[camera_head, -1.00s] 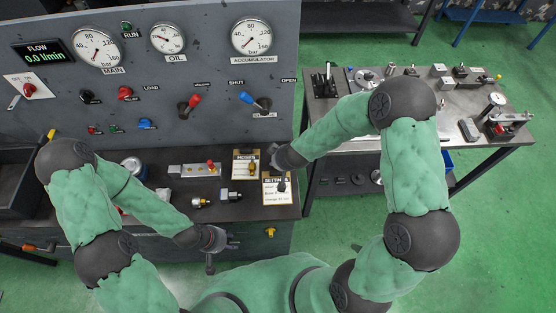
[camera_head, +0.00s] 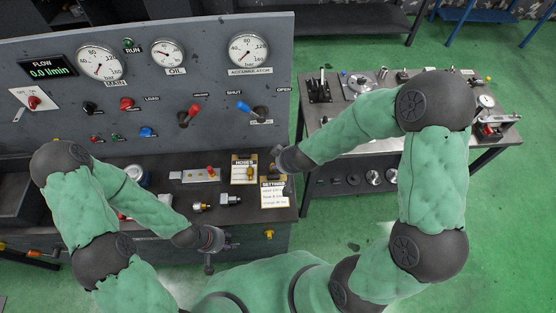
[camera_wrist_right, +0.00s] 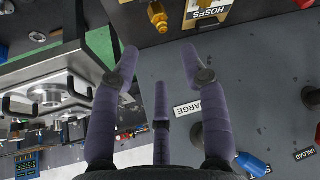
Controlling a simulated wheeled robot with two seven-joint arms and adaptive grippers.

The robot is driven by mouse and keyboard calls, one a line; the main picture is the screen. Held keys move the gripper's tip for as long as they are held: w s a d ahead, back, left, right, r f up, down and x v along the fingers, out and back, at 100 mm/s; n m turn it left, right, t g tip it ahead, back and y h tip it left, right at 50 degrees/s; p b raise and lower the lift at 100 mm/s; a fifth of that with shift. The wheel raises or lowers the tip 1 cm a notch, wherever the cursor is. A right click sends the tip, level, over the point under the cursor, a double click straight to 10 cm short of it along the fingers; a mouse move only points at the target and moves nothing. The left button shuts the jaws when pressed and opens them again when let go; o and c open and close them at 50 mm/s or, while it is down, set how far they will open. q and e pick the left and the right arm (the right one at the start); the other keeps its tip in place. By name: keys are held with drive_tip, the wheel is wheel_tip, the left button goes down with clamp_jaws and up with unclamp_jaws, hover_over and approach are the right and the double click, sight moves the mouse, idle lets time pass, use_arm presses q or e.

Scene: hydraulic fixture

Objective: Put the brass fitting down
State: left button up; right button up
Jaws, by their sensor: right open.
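In the wrist view, a brass fitting (camera_wrist_right: 157,16) stands on the dark bench beside the HOSES card (camera_wrist_right: 209,10). My right gripper (camera_wrist_right: 157,66) is open, its fingers apart with nothing between them. In the head view, my right gripper (camera_head: 283,162) is over the bench's right end, beside the HOSES card (camera_head: 244,180) and above the SETTINGS card (camera_head: 272,198). A small brass-coloured piece (camera_head: 250,172) shows at the HOSES card. My left gripper (camera_head: 222,243) is open and empty before the bench.
The grey panel (camera_head: 60,120) with gauges, knobs and the blue lever (camera_head: 247,108) rises behind the bench. A metal block with a red knob (camera_head: 210,171) sits left of the HOSES card. A side table (camera_head: 350,146) with tools stands to the right, across a gap.

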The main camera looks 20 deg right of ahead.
drive_tip(key=v, duration=0.2)
drive_tip(key=shift+s+r+p, duration=0.15)
drive_tip(key=shift+r+p, duration=0.1)
drive_tip(key=shift+p, duration=0.1)
idle(0.4)
